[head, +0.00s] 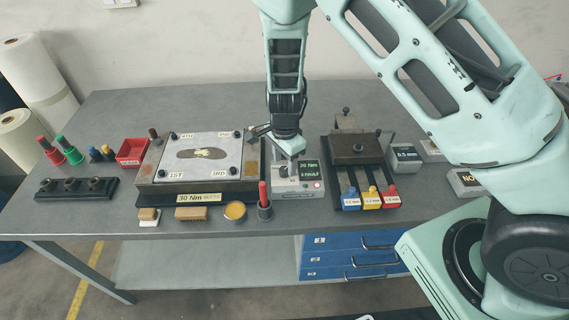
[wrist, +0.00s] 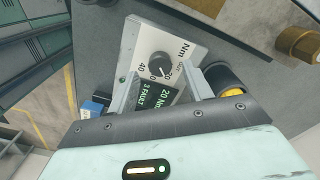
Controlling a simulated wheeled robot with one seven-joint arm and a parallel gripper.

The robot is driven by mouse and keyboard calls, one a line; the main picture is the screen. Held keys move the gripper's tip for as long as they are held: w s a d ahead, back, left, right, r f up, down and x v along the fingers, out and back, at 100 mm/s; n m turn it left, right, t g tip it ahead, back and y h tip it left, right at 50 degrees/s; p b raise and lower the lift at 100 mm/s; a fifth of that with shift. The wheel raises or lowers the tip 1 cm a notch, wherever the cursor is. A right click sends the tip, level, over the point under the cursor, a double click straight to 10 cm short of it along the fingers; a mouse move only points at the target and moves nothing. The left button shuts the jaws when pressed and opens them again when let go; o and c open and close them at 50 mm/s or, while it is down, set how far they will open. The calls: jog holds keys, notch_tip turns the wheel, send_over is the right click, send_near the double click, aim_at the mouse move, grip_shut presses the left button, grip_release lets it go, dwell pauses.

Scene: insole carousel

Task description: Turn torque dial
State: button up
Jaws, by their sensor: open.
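The box's display (wrist: 157,97) reads 20 Nm and 3 FAULT in green. My gripper (wrist: 166,74) is open, with one finger on either side of the dial in the wrist view. I cannot tell whether the fingers touch it.
Left of the box is a fixture plate (head: 203,157) with an insole shape and a 30 Nm label (head: 199,198). Right is a dark block (head: 355,148) with blue, yellow and red tags. A red-handled tool in a cup (head: 264,201) stands close in front.

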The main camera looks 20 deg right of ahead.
aim_at(284, 172)
jog(key=shift+f, duration=1.2)
jog(key=c, duration=1)
jog(key=shift+o, duration=0.2)
jog(key=n+b, duration=0.1)
jog(key=n, duration=0.3)
jog(key=shift+n+b, duration=0.35)
jog(key=shift+n, duration=0.05)
jog(key=shift+n+b, duration=0.6)
jog(key=shift+n, duration=1.3)
jog(key=shift+w+n, duration=0.1)
jog(key=shift+n, duration=0.2)
